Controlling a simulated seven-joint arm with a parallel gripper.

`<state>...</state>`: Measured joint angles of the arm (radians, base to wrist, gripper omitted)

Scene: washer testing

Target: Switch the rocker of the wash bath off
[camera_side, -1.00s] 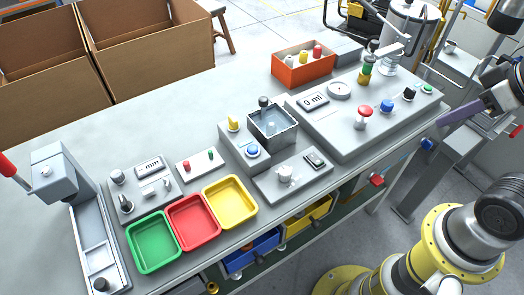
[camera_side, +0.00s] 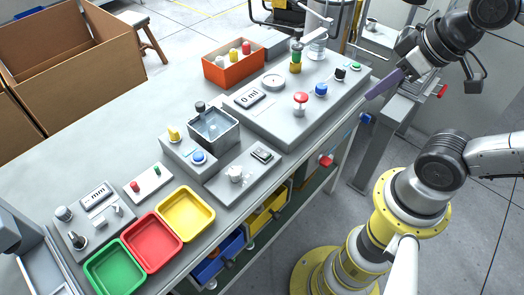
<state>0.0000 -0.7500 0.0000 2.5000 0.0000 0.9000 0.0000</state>
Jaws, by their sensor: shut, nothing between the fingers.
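The wash bath (camera_side: 228,141) is a dark-rimmed grey tank of water in the middle of the bench. A low grey panel (camera_side: 215,185) in front of it carries a white knob (camera_side: 236,173) and a small dark rocker (camera_side: 262,155) with a hint of green. The rocker is too small to tell which side is pressed. My gripper (camera_side: 372,95), with purple fingers, is shut and empty. It appears beyond the bench's right edge, well to the right of the rocker and apart from it.
A larger console with a red mushroom button (camera_side: 300,99) and a blue knob (camera_side: 321,90) lies between my gripper and the rocker. Yellow (camera_side: 174,240), red and green trays stand at front left. An orange bin (camera_side: 236,75) with bottles stands behind.

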